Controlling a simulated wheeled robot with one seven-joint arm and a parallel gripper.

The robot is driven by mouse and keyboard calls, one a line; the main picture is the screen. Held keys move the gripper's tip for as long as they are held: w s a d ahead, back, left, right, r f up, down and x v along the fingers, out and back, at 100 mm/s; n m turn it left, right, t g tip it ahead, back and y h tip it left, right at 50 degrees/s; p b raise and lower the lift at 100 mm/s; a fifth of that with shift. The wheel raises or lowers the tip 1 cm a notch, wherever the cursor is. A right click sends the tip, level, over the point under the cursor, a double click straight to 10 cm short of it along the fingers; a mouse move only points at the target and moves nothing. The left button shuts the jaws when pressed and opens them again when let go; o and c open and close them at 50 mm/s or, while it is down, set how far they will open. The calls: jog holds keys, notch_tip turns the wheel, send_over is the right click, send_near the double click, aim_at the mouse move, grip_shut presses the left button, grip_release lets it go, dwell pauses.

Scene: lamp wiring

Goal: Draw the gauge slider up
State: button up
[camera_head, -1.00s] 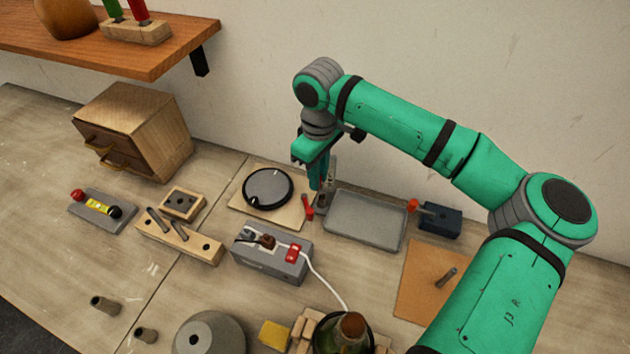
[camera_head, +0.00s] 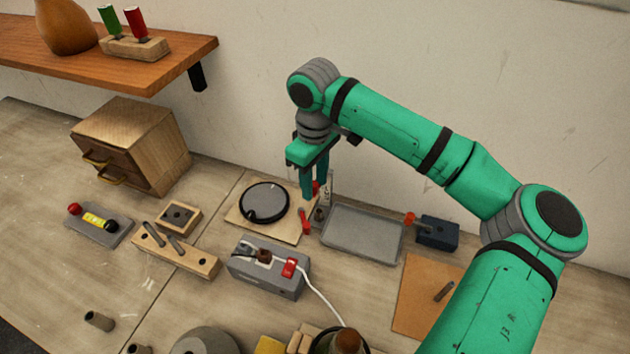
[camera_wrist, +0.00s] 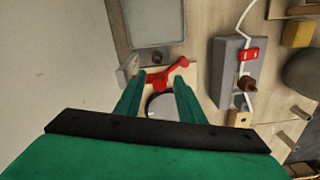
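The gauge (camera_head: 327,191) is a narrow pale upright plate with markings, standing behind the round black disc's board and beside the grey tray. Its small red slider (camera_head: 315,187) shows low on it, between my fingers. My gripper (camera_head: 314,194) points down in front of the gauge, its two green fingers apart. The gauge's pale plate (camera_wrist: 126,69) shows just left of the fingers there. Whether a finger touches the slider cannot be told.
A red lever (camera_head: 304,221) lies close below the fingers, at the edge of the board (camera_head: 240,222) with the black disc (camera_head: 265,202). The grey tray (camera_head: 362,234) is right of the gauge. A grey box with a white cord (camera_head: 268,268) stands in front. The wall is close behind.

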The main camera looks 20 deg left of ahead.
aim_at(314, 185)
notch_tip(314, 185, up, 11)
dwell(0.7)
